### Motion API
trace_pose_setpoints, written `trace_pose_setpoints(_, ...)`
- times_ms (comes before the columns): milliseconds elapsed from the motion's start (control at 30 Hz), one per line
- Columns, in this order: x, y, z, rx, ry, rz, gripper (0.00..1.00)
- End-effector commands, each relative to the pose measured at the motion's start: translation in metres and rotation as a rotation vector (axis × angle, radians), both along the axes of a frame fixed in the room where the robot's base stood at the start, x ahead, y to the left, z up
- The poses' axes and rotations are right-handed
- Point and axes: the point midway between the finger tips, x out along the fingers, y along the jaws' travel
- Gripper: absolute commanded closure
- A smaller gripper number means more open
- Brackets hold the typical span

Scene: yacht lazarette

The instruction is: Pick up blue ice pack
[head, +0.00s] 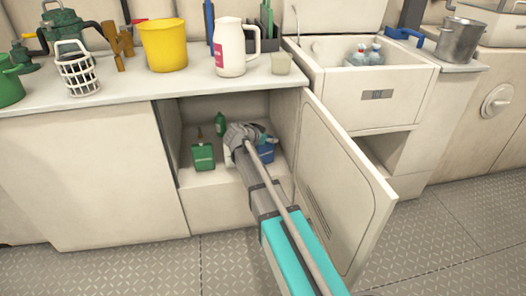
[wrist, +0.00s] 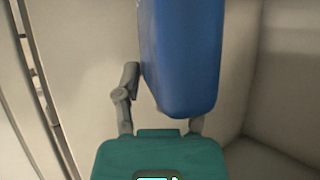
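The blue ice pack (wrist: 183,55) hangs into the wrist view from the top edge as a tall blue block with rounded lower corners. In the head view a blue item (head: 267,150), likely the same pack, shows partly behind my gripper (head: 241,138) inside the open cabinet. In the wrist view my gripper (wrist: 160,95) has its left finger close against the pack's left edge. The pack covers most of the right finger. The fingers are apart, but a firm hold on the pack cannot be made out.
A green container (head: 203,157) and a green bottle (head: 220,125) stand left in the cabinet. The open door (head: 345,185) stands right of my arm. The counter (head: 120,93) above holds a yellow bucket (head: 163,45) and a white jug (head: 231,50).

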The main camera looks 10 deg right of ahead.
Motion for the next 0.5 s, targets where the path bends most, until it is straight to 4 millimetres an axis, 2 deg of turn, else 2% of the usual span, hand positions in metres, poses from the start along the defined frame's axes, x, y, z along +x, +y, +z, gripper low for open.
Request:
trace_pose_setpoints(33,-0.0001,0.0001,-0.0002,0.001,0.0,0.0,0.76)
trace_pose_setpoints(167,0.0,0.0002,-0.0003,0.001,0.0,0.0,1.0)
trace_pose_setpoints(500,0.0001,0.0001,0.0,0.001,0.0,0.0,1.0)
